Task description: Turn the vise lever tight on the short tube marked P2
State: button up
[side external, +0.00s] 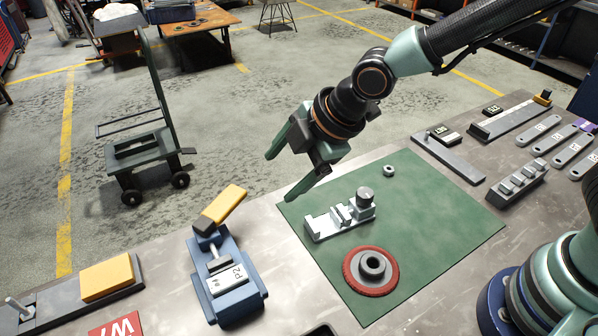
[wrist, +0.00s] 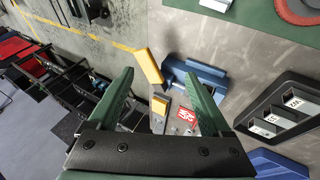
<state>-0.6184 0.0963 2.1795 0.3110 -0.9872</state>
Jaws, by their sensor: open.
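The blue vise (side external: 248,291) stands at the front left of the bench, and also shows in the wrist view (wrist: 207,74). A pale block marked P2 (side external: 228,278) lies between its jaws; I cannot tell how firmly it is held. The vise lever has a yellow grip (side external: 226,202) angled up and to the right from the vise's far end. In the wrist view the yellow lever grip (wrist: 149,66) appears between my fingertips, farther down. My gripper (side external: 279,178) is open and empty, in the air to the right of the lever, apart from it.
A green mat (side external: 440,215) holds a metal fixture (side external: 340,217), a red ring (side external: 371,271) and a small nut (side external: 389,171). A yellow block (side external: 107,277) on a grey base lies left of the vise, near a red sign (side external: 117,327). Several labelled parts line the right side.

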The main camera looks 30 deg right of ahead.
jog(key=w+a+f+y, duration=0.1)
jog(key=w+a+f, duration=0.3)
jog(key=f, duration=0.5)
jog(key=s+d+r, duration=0.3)
jog(key=s+r, duration=0.6)
jog(key=s, duration=0.2)
jog(key=w+d+r+m+g+h, duration=0.1)
jog(key=w+d+r+m+h, duration=0.1)
jog(key=w+d+r+m, duration=0.4)
jog(key=shift+w+d+r, duration=0.25)
jog(key=shift+w+d, duration=0.45)
jog(key=shift+w, duration=0.15)
dwell(0.5)
